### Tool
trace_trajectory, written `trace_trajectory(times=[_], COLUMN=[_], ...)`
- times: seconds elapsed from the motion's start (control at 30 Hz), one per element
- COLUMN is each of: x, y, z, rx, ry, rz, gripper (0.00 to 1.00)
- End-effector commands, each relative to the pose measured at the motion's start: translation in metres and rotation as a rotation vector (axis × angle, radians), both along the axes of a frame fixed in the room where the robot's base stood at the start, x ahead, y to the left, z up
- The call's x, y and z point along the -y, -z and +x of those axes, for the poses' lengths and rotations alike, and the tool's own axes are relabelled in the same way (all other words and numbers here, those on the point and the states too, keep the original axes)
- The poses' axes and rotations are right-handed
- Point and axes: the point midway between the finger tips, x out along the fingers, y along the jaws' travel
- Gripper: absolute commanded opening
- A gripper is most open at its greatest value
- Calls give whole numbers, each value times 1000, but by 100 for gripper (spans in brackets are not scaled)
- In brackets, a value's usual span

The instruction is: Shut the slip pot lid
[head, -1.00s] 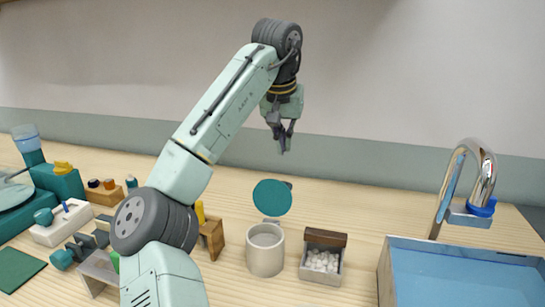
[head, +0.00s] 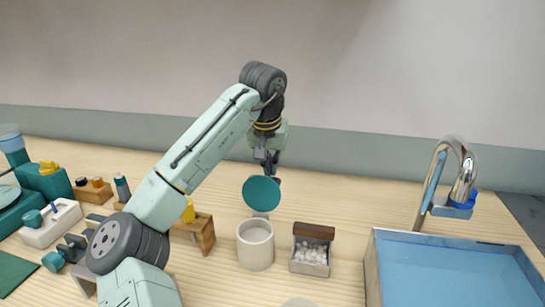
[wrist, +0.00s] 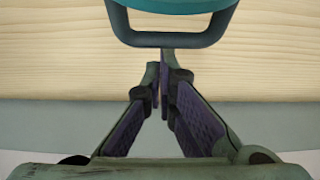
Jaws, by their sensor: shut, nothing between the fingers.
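The slip pot (head: 256,247) is a pale grey open cylinder on the wooden counter. Its round teal lid (head: 261,194) stands raised, nearly upright, at the pot's back rim, so the pot's mouth is open. In the wrist view the lid's teal edge (wrist: 180,5) and a dark loop-like handle (wrist: 170,39) show at the top. My gripper (head: 270,170) is just behind and above the lid, pointing down, its tips partly hidden by it. In the wrist view my gripper (wrist: 160,72) is shut and empty, its fingertips close to the handle; I cannot tell whether they touch.
A small box with an open brown lid and white pieces (head: 311,252) stands right of the pot. A wooden stand (head: 203,231) is to its left. A blue sink (head: 450,270) with a chrome tap (head: 460,175) is at right. Counter behind the pot is clear.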

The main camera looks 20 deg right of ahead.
Motion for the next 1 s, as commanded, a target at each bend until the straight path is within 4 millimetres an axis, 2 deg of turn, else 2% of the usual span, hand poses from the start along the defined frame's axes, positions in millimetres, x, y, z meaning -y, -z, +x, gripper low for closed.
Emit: trace_trajectory(times=[0.57,1.0], x=[-3,0], y=[-1,-2], z=[-5,-2], rx=[6,91], ry=[1,2], rz=[-5,-60], gripper=[0,0])
